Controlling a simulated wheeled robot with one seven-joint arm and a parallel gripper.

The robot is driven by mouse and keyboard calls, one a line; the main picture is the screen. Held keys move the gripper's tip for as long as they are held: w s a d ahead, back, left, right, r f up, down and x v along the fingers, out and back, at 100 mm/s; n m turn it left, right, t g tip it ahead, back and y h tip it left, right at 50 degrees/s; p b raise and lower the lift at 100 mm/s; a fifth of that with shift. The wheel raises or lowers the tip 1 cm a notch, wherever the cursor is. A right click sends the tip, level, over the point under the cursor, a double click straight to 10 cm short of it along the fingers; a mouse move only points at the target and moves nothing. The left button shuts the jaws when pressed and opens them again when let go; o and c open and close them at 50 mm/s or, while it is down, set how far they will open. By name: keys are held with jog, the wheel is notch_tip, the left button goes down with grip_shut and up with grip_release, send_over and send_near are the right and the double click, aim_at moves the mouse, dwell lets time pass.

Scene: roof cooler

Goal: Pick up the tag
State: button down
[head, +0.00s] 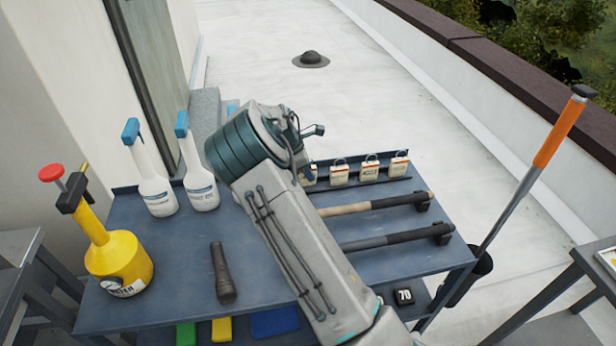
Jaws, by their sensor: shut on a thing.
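Several small cream tags with metal loops stand in a row on the rack at the back right of the blue table. Three of them show fully: one tag (340,174), a second tag (369,171) and a third tag (399,166). The leftmost tag (309,177) is partly hidden by my arm. My gripper (298,150) is at this leftmost tag, mostly behind my wrist. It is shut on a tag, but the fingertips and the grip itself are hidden.
Two white spray bottles (152,180) (198,175) and a yellow sprayer (118,260) stand left on the table (180,250). A black flashlight (222,272) lies at its middle. Two hammer-like tools (375,205) (395,239) lie right. An orange-handled pole (540,165) leans beside the table.

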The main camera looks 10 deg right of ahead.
jog(key=r, duration=0.2)
jog(key=shift+s+d+r+b, duration=0.25)
jog(key=shift+d+r+b, duration=0.05)
jog(key=shift+r, duration=0.05)
jog(key=s+d+r+b, duration=0.1)
jog(key=s+d+r, duration=0.5)
jog(key=s+d, duration=0.1)
jog(key=shift+s+d+r+b, duration=0.15)
jog(key=shift+d+r+b, duration=0.15)
jog(key=shift+d, duration=0.3)
dwell(0.7)
